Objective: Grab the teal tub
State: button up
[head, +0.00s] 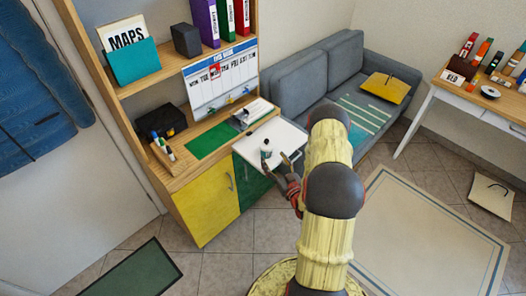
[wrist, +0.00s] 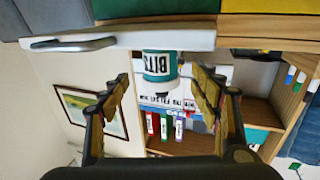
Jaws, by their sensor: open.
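The teal tub (wrist: 160,68), with a white band lettered BITS, shows upside down in the wrist view, as does the whole scene there. In the head view the small tub (head: 266,152) stands upright on a white pull-out surface (head: 283,133) at the cabinet front. My gripper (head: 284,165) is open and empty, close in front of the tub. In the wrist view my gripper's fingers (wrist: 162,84) lie to either side of the tub, with gaps on both sides. I cannot tell whether the fingertips reach past its near face.
A white front with a grey handle (wrist: 72,44) edges the surface. Behind are a weekly board (head: 220,82), a green mat (head: 208,141) and a teal MAPS holder (head: 134,62) on the shelf. A grey sofa (head: 315,75) stands right; a yellow cabinet door (head: 207,203) is below left.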

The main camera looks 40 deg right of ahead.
aim_at(269, 152)
jog(key=b+x, duration=0.1)
jog(key=x, duration=0.6)
jog(key=shift+w, duration=0.25)
jog(key=shift+r, duration=0.1)
jog(key=c, duration=1.5)
jog(key=shift+r, duration=0.1)
jog(key=shift+c, duration=0.5)
